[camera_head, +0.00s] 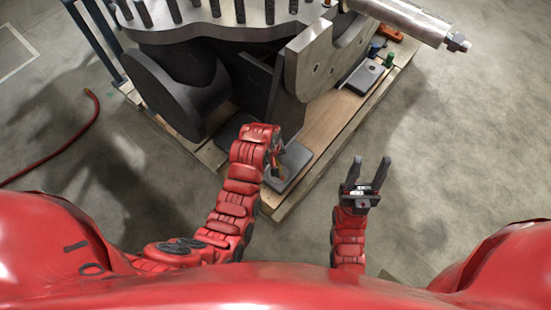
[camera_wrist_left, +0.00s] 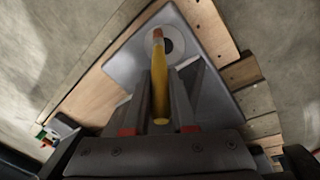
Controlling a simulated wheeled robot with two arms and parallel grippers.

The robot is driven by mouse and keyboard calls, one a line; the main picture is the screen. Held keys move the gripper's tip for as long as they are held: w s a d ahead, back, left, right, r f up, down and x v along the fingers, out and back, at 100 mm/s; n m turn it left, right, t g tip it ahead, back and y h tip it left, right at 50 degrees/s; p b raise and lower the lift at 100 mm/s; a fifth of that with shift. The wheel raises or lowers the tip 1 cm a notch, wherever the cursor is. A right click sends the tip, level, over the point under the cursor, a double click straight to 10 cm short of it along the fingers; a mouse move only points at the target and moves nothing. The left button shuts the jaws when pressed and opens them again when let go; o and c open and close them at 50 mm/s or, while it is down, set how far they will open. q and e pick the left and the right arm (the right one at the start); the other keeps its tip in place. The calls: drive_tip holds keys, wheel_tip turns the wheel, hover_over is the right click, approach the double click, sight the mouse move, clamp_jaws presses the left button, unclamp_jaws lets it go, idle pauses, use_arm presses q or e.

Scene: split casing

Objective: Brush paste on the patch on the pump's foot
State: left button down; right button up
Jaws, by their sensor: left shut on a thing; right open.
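The dark grey pump (camera_head: 262,85) stands on a wooden pallet, with a grey foot plate (camera_head: 297,160) at its near corner. My left gripper (camera_head: 277,167) is over the foot, shut on a brush (camera_wrist_left: 161,85) with a yellow handle. The brush's brownish tip overlaps the patch in the wrist view; whether it touches cannot be told. My right gripper (camera_head: 368,174) is open and empty, to the right of the pallet.
The wooden pallet (camera_head: 325,125) has free boards right of the pump. Another grey foot (camera_head: 367,76), a blue can (camera_head: 375,48), a green item (camera_head: 389,60) and an orange item (camera_head: 390,33) are farther back. A red hose (camera_head: 75,147) lies on the floor at left.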

use_arm(q)
drive_tip(key=shift+f, duration=0.8)
idle(0.5)
drive_tip(key=shift+w, duration=0.1)
